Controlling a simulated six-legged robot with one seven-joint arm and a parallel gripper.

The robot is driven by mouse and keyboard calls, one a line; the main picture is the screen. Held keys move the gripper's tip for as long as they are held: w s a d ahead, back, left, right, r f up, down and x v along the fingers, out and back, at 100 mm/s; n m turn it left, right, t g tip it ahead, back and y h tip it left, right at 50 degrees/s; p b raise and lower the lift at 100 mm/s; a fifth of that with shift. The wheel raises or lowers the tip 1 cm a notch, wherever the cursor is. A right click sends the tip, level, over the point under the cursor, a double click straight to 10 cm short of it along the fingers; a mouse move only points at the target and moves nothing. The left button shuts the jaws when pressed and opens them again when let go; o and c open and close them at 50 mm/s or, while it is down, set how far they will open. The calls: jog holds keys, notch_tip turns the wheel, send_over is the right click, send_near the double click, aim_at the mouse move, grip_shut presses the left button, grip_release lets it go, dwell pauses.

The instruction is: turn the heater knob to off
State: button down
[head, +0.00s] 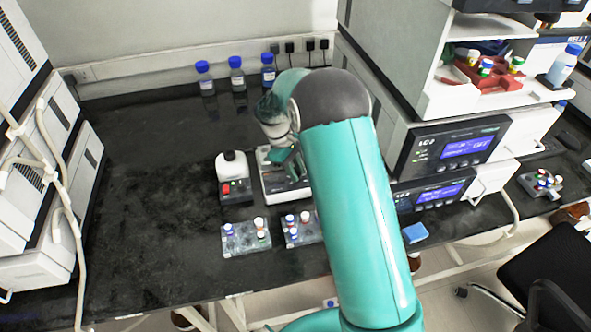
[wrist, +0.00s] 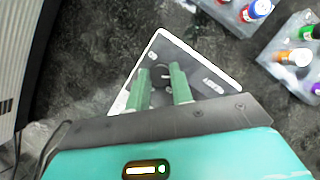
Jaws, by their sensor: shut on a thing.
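The heater (head: 269,184) is a pale-edged flat device standing on the dark bench, left of my arm. In the wrist view its dark grey panel (wrist: 205,70) has a white rim and small light markings. The dark round knob (wrist: 160,76) sits on this panel. My gripper (wrist: 160,73) has one green finger on each side of the knob and is shut on it. My gripper also shows in the head view (head: 284,160), over the heater. The fingers partly hide the knob, and I cannot read its setting.
A white device with a red switch (head: 230,180) stands close left of the heater. Racks of small capped vials (head: 240,242) lie in front. Blue-capped bottles (head: 236,75) stand at the back wall.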

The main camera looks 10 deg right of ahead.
jog(key=shift+r, duration=0.1)
jog(key=c, duration=1.2)
grip_release()
jog(key=shift+c, duration=0.2)
jog(key=v, duration=1.3)
jog(key=shift+r, duration=0.4)
